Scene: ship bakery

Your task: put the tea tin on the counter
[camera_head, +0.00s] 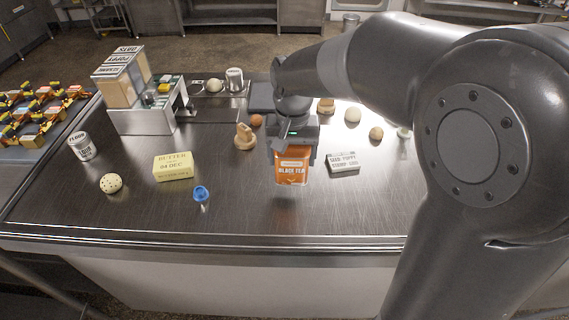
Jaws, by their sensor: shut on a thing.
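The orange tea tin (291,172), labelled black tea, is in the middle of the camera view. My gripper (292,146) is shut on its upper part from above, and the fingers hide its top edge. The tin is upright and appears to be held above the counter, with a dark shadow below it. The counter (250,215) is a brushed steel top that runs across the view.
The counter's front strip is clear. My arm hides the right side.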

